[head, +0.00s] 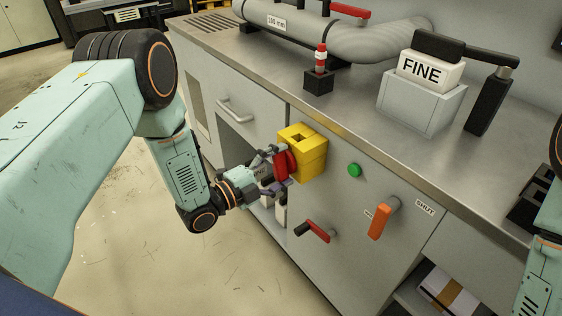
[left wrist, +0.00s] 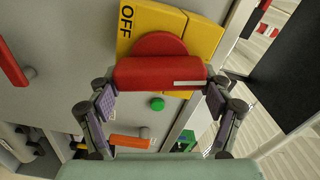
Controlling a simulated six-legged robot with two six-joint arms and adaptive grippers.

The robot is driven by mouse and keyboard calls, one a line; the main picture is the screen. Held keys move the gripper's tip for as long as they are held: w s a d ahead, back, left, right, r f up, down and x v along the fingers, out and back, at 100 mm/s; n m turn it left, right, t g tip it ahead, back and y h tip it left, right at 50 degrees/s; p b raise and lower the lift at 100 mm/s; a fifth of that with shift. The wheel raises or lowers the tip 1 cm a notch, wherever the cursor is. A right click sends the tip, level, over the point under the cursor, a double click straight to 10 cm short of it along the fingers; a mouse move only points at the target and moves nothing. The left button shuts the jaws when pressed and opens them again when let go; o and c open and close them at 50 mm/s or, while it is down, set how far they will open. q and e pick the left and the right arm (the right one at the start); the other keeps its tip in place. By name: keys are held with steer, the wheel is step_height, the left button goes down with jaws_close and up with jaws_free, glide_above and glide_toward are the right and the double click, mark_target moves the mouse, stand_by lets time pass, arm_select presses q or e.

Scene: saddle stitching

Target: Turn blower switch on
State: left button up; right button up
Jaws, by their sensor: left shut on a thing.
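The blower switch is a yellow box (head: 312,163) with a red rotary handle (head: 285,165), on the grey cabinet's front below the counter. In the left wrist view the yellow box (left wrist: 152,17) carries the word OFF near its left end. The red handle (left wrist: 160,72) lies across the picture there, with a white mark toward its right end. My left gripper (head: 281,168) is shut on the handle. Its fingers show at both ends of the handle in the left wrist view (left wrist: 160,88). My right gripper is not in view; part of my right arm shows at the right edge.
A green button (head: 354,170), an orange lever (head: 382,217) near a SHUT label and a red-and-black lever (head: 313,231) stick out from the cabinet front. A drawer handle (head: 235,111) is to the left. On the counter stand a FINE box (head: 420,105) and a grey pipe (head: 330,38).

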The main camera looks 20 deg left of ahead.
arm_select(q)
steer(key=shift+f+m+p, duration=0.15)
steer(key=shift+m+p, duration=0.25)
steer(key=shift+m, duration=1.1)
steer(key=o, duration=1.1)
steer(key=v, duration=1.2)
steer(key=x, duration=1.2)
